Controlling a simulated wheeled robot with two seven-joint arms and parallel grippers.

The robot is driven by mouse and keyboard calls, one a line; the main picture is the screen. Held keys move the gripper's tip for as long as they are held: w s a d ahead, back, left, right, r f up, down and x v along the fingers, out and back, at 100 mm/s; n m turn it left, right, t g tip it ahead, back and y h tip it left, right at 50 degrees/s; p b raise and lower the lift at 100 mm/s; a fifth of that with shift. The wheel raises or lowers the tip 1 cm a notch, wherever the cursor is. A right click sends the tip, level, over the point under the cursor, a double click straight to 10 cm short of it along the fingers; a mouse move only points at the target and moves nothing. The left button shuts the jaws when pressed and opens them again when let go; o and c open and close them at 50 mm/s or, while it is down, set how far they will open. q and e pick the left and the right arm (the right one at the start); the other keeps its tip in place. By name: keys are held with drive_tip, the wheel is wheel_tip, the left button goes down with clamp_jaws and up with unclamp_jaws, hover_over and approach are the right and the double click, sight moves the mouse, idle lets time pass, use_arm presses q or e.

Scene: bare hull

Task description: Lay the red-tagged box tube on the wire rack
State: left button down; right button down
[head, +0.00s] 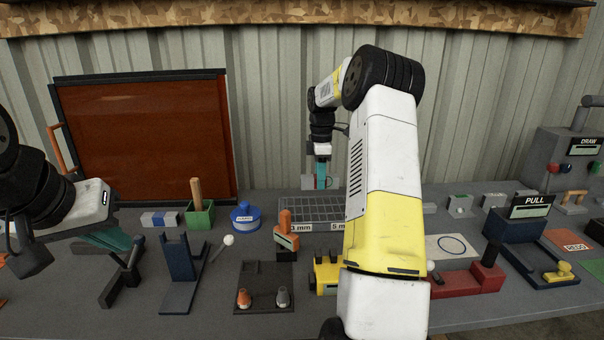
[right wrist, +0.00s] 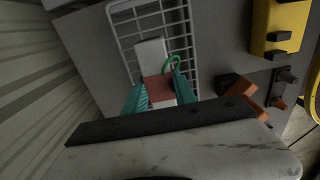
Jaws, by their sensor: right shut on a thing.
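My right gripper (head: 321,176) is shut on the box tube (head: 308,183), a pale grey bar crossing between the teal fingers at the back of the wire rack. In the right wrist view the tube (right wrist: 151,50) shows its red band (right wrist: 158,88) between the fingers of the right gripper (right wrist: 160,90). The grey wire rack (head: 300,213) lies under and in front of the tube; its grid also shows in the right wrist view (right wrist: 124,28). I cannot tell whether the tube touches it. My left gripper (head: 115,243) hangs at the left; its jaw opening is unclear.
A yellow block (head: 327,275) is in front. A green loop (right wrist: 172,64) shows beside the tube. My right arm hides bench space right of the rack.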

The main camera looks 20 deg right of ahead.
sight(319, 207)
drive_tip(key=shift+f, duration=3.6)
drive_tip(key=c, duration=0.9)
unclamp_jaws()
drive_tip(key=shift+r, duration=0.1)
wheel_tip(319, 207, up, 7)
drive_tip(key=shift+r, duration=0.3)
